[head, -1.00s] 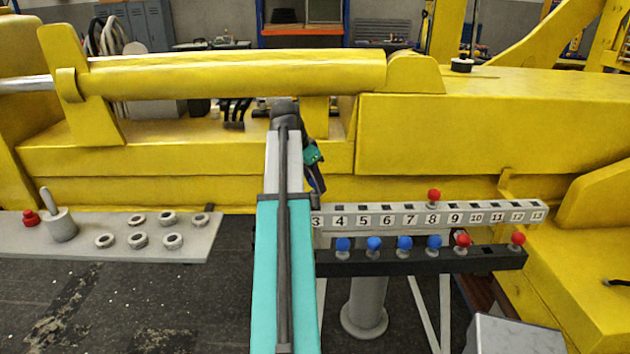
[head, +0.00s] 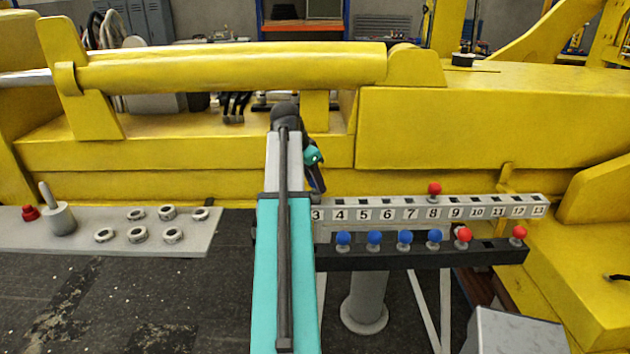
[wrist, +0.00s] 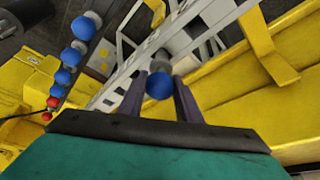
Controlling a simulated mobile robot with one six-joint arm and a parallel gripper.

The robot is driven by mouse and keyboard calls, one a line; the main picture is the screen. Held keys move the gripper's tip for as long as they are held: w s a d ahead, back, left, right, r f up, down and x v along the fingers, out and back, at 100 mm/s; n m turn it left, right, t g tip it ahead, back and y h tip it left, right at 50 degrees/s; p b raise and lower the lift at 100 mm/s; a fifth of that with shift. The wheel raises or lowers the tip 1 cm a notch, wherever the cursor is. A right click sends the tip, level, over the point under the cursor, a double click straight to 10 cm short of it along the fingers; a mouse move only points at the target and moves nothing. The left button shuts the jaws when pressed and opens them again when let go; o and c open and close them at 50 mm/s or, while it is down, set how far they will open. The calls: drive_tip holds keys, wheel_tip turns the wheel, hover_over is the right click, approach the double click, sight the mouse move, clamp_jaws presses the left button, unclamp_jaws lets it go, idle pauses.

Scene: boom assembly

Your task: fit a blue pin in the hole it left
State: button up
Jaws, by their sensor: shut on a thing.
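In the wrist view my gripper (wrist: 160,78) is shut on a blue pin (wrist: 159,86), whose round blue head sits between the two dark fingers. The pin's lower part is mostly hidden. Behind it the grey holed rail runs diagonally; I cannot tell how far the pin is from it. In the head view this rail (head: 425,212) carries numbers from 3 to 13 along its visible front. My gripper (head: 317,186) is near its left end, partly behind my arm, and the held pin is not visible there. The rail's left end is hidden by my arm.
A black rail (head: 390,257) in front holds several blue pins (head: 374,237) and two red pins (head: 519,232). Another red pin (head: 434,188) stands at number 8. A yellow boom (head: 450,130) rises behind. A grey shelf (head: 90,240) with several rings is at left.

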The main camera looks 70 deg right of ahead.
drive_tip(key=shift+f+b, duration=0.6)
drive_tip(key=shift+f, duration=0.75)
drive_tip(key=o, duration=1.3)
drive_tip(key=shift+r, duration=0.1)
drive_tip(key=b+v, duration=0.4)
drive_tip(key=v, duration=0.9)
drive_tip(key=shift+r+b, duration=0.3)
drive_tip(key=shift+a, duration=0.15)
